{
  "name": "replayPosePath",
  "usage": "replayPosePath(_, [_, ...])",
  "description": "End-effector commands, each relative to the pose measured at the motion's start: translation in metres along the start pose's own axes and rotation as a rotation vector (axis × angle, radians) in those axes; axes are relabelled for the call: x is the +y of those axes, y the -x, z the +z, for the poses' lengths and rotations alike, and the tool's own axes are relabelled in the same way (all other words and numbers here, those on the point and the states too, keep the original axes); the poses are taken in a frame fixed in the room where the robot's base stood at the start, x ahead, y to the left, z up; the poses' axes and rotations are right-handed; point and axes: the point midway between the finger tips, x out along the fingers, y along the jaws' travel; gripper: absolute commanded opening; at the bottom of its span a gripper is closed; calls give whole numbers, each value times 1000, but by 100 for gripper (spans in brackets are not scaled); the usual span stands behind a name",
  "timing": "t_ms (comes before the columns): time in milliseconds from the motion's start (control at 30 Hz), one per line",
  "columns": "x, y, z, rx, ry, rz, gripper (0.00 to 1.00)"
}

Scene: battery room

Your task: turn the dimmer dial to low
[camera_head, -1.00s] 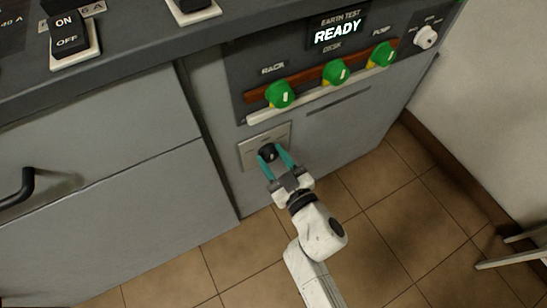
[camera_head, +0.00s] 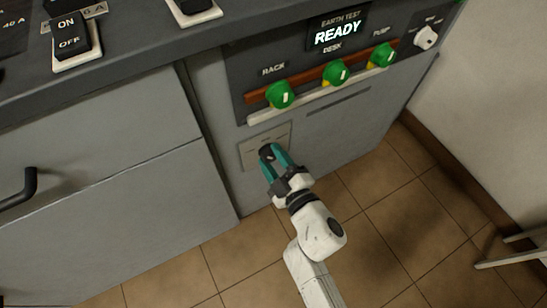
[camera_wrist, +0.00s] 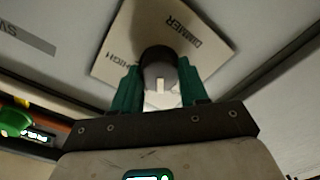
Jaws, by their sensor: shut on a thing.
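The dimmer dial (camera_head: 267,152) is a dark round knob on a pale plate (camera_head: 246,151) low on the grey cabinet front. In the wrist view the dial (camera_wrist: 158,68) has a white pointer mark, and its plate (camera_wrist: 137,35) reads DIMMER and HIGH. A low label is not readable there; part of the plate is hidden behind the dial and fingers. My gripper (camera_head: 276,156) has its teal fingers on both sides of the dial, shut on it. The wrist view shows one finger on each side of the knob.
Above the dial is a panel with several green knobs (camera_head: 336,72), a white ledge (camera_head: 310,98) and a READY display (camera_head: 338,33). A white knob (camera_head: 426,38) is at its right end. A black drawer handle (camera_head: 22,188) sticks out at left. Tiled floor (camera_head: 375,215) lies below.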

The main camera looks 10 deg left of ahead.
Motion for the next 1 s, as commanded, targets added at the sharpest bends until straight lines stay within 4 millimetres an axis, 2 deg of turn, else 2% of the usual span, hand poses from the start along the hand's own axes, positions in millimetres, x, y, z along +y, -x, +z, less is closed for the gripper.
replayPosePath(200, [-2, 1, 1, -6, 182, -2, 13])
replayPosePath(500, [-2, 1, 0, -10, 360, -4, 13])
replayPosePath(1000, [-3, 1, 0, -13, 439, -5, 13])
